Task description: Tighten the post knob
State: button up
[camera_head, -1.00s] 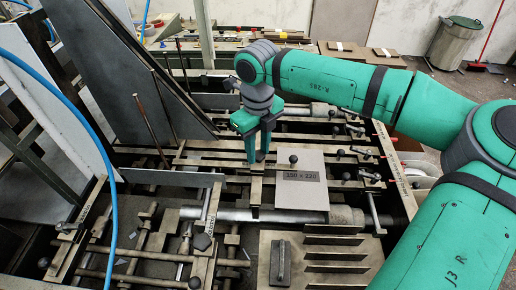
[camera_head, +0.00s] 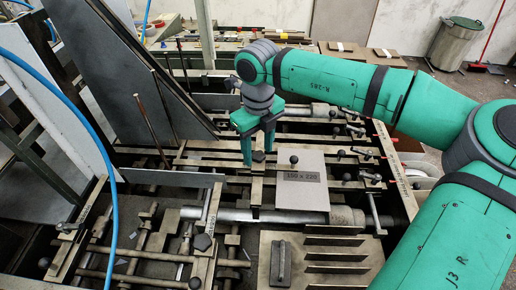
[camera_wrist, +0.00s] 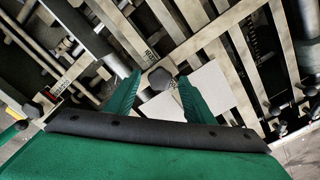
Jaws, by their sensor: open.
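My gripper (camera_head: 257,158) points down over the frame of bars in the head view, with its green fingers apart and empty. In the wrist view my gripper (camera_wrist: 159,76) has its two green fingers spread. A dark, many-sided knob (camera_wrist: 160,78) lies in line with the gap between the fingertips; it appears to be the post knob. A small dark knob top (camera_head: 258,156) shows between the fingers in the head view. I cannot tell whether the fingertips reach down to its height or touch it.
A pale size plate (camera_head: 302,190) with a black ball knob lies just right of my gripper. Crossing bars and several other knobs, one of them a dark knob (camera_head: 202,242), surround it. A tall grey panel (camera_head: 125,65) rises at the left. A blue hose (camera_head: 84,124) hangs in front.

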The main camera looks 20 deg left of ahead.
aim_at(258, 154)
notch_tip(258, 154, up, 11)
dwell(0.4)
jog(key=shift+f, duration=0.15)
